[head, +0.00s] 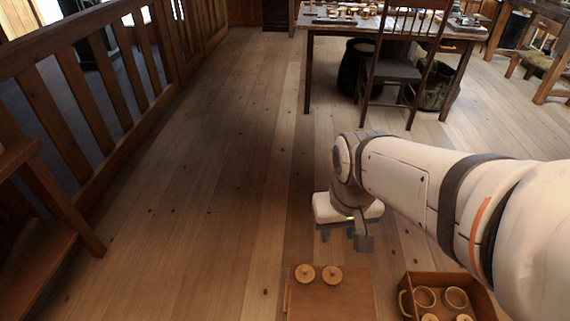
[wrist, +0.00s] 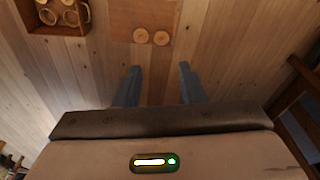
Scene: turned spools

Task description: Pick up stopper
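Two small round pale wooden pieces with knobs, which look like stoppers or lids, sit side by side on a reddish-brown wooden surface (head: 330,303). The left one (head: 305,273) and the right one (head: 332,275) are near its far edge in the head view. In the wrist view they show at the top, as one piece (wrist: 141,36) and another piece (wrist: 162,38). I cannot tell which is the stopper. My gripper (head: 345,240) is open and empty, beyond the pieces and apart from them; its two spread fingers (wrist: 160,84) show in the wrist view.
A wooden box (head: 420,276) right of the surface holds mugs and round wooden pieces. A wooden railing (head: 70,70) runs along the left. A cluttered table (head: 400,28) and a dark chair (head: 393,70) stand at the back. The floor between is clear.

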